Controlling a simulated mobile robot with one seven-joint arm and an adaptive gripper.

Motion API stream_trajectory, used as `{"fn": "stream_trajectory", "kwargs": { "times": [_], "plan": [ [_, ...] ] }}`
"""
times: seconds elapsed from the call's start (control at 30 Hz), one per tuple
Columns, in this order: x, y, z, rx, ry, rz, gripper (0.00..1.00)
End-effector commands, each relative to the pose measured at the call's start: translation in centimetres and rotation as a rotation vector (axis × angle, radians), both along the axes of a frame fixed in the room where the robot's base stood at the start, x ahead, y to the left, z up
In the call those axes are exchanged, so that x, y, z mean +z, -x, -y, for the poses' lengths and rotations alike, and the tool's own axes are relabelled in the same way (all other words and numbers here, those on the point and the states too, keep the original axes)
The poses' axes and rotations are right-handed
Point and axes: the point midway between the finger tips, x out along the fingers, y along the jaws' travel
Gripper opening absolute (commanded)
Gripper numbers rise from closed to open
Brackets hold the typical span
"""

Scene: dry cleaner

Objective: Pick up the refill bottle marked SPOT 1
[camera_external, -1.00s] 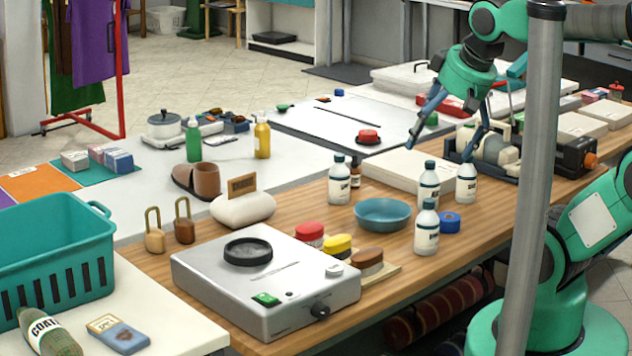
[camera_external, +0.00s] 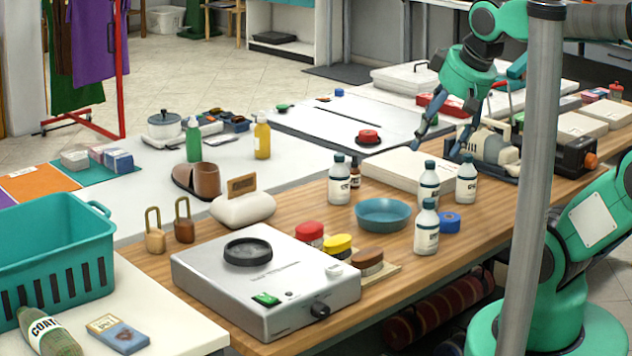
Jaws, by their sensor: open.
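Several similar white refill bottles with dark teal caps stand upright on the wooden counter. One is left of the teal bowl (camera_external: 339,184), one behind the bowl (camera_external: 428,190), one further right (camera_external: 466,184) and one in front (camera_external: 427,232). Their label print is too small to read, so I cannot tell which is marked SPOT 1. My gripper (camera_external: 434,147) is open and empty, fingers pointing down, above and behind the bottles. It appears apart from them.
The teal bowl (camera_external: 383,214) and a blue tape roll (camera_external: 450,222) sit among the bottles. A small brown bottle (camera_external: 355,175) stands close by the left one. A pale flat box (camera_external: 402,170) lies behind. A steel appliance (camera_external: 262,300) and colored-top brushes (camera_external: 338,248) occupy the front left.

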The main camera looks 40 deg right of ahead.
Motion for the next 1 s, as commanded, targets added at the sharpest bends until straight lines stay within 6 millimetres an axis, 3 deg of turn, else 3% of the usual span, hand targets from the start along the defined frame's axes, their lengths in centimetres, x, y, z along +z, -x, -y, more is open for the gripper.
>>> {"fn": "stream_trajectory", "kwargs": {
  "times": [0.27,0.47,0.67,1.0],
  "plan": [
    [0.1,-0.1,0.0,0.000,0.000,-0.001,0.66],
    [1.1,-1.3,0.2,-0.002,0.002,-0.012,0.66],
    [3.1,-4.2,0.7,-0.007,0.007,-0.037,0.66],
    [6.3,-11.3,2.3,-0.017,0.015,-0.093,0.66]
  ]
}}
